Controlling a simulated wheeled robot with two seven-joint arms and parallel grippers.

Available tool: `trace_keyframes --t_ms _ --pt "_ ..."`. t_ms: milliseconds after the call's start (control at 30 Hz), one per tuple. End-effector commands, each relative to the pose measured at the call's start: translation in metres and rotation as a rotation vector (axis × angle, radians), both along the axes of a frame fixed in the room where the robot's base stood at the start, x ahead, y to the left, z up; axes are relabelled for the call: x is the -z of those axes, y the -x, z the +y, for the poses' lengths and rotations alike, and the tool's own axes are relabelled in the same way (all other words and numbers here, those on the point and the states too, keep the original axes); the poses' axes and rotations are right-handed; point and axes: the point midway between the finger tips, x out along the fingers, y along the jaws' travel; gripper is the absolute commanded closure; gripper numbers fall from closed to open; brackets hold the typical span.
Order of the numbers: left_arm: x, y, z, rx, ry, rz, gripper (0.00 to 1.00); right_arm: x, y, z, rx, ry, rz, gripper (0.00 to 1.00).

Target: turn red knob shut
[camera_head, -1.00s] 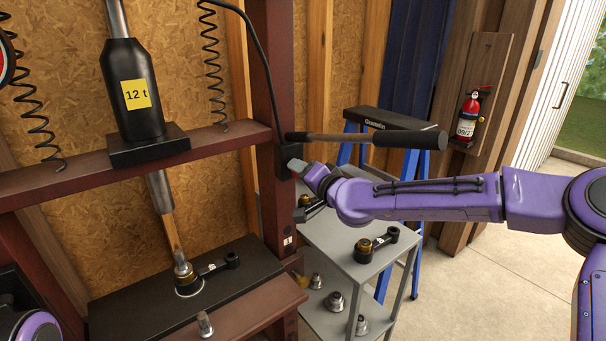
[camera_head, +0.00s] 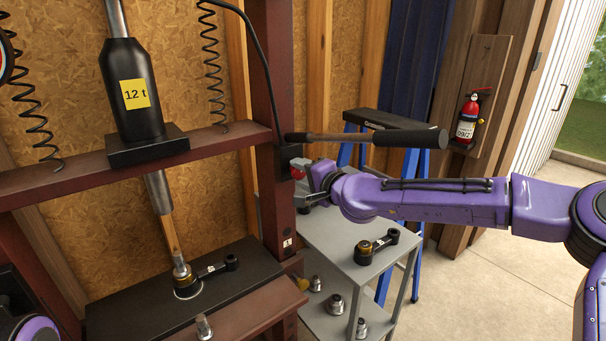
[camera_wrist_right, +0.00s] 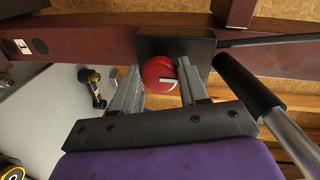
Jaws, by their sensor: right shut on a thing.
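The red knob (camera_head: 297,173) sits on the black block (camera_head: 284,160) on the press's right post. It also shows in the right wrist view (camera_wrist_right: 160,73), round, with a white mark on its face pointing to the right. My right gripper (camera_head: 302,177) reaches it from the right. In the right wrist view my right gripper (camera_wrist_right: 158,78) has one grey finger on each side of the knob and is shut on it. The fingers hide parts of the knob's sides. My left gripper is out of view; only a purple part of my arm shows at the lower left.
The black-gripped pump lever (camera_head: 410,137) sticks out just above my right arm. A grey cart (camera_head: 343,239) with metal parts stands below it. The press frame (camera_head: 270,95) and its 12 t bottle jack (camera_head: 131,85) are at the left. A fire extinguisher (camera_head: 468,118) hangs at the back right.

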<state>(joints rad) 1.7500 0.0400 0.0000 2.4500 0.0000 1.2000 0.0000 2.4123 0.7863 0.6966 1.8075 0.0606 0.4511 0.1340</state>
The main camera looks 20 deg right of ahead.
Motion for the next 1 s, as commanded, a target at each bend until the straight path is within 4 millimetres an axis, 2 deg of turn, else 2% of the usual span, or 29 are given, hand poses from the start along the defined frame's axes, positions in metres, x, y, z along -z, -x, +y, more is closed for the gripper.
trace_keyframes --t_ms 233,267,300,333,667,767,1000 --pt "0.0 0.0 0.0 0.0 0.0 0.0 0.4 0.001 0.0 0.0 0.0 0.001 0.002 0.87" --pt "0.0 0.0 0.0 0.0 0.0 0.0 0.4 0.001 0.0 0.0 0.0 0.001 0.002 0.47" --pt "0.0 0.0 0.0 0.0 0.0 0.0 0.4 0.001 0.0 0.0 0.0 0.001 0.002 0.34" --pt "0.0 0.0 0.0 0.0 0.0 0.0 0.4 0.001 0.0 0.0 0.0 0.001 0.002 0.31" --pt "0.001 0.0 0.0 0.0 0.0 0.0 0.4 -0.001 0.004 -0.001 0.001 0.001 -0.001 0.31" --pt "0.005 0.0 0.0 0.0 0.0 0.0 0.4 -0.003 0.018 -0.007 0.0 0.0 -0.003 0.31" --pt "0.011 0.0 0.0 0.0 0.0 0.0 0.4 -0.012 0.07 -0.023 0.0 -0.001 -0.004 0.31"
